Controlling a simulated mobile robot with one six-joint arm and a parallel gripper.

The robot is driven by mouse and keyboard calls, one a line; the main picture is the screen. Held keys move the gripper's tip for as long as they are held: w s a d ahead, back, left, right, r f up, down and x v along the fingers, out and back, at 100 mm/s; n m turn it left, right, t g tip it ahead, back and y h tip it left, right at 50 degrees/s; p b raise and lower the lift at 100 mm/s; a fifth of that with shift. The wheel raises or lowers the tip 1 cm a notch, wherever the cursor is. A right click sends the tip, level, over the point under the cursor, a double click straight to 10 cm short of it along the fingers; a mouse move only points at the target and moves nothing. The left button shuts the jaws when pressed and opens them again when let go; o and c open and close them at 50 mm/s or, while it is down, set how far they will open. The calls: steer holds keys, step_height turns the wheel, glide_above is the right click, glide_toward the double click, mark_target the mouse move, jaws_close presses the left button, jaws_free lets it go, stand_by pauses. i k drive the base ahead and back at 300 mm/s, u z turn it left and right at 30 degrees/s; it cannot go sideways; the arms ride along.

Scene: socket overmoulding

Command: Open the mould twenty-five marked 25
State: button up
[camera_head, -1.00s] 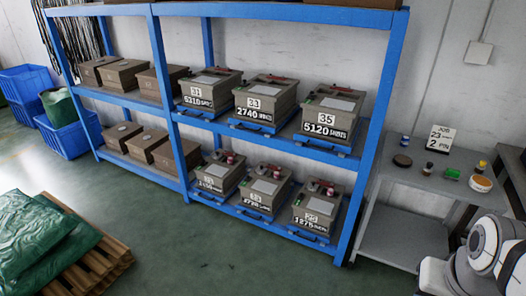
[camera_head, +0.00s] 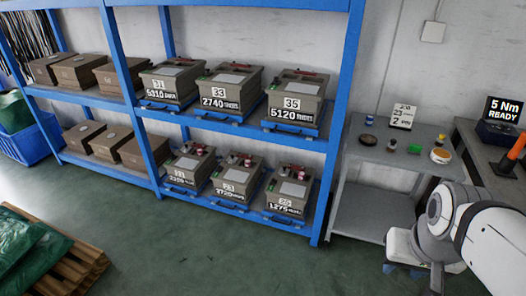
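The lower shelf of the blue rack holds three grey-brown box moulds in its right bay. The rightmost mould (camera_head: 290,192) carries a small plate that looks like 25, with a count under it that reads about 1275. It has red parts and a pale label on its top, and it sits on a blue tray (camera_head: 284,217). It looks closed. To its left stand a mould marked 23 (camera_head: 236,182) and one whose number is hard to read (camera_head: 190,166). My white arm shows at the lower right, apart from the moulds. My gripper is out of view.
Moulds 31 (camera_head: 171,82), 33 (camera_head: 232,88) and 35 (camera_head: 296,98) stand on the upper shelf. A grey side table (camera_head: 400,155) holds small pots and a job card (camera_head: 402,116). A display (camera_head: 503,110) reads 5 Nm READY. Green floor in front of the rack is clear; a pallet (camera_head: 75,262) lies left.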

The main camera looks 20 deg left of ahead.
mark_target(290, 199)
steer(key=z, duration=0.05)
steer(key=k, duration=0.55)
steer(key=u, duration=0.75)
steer(key=i, duration=1.85)
steer(key=z, duration=0.75)
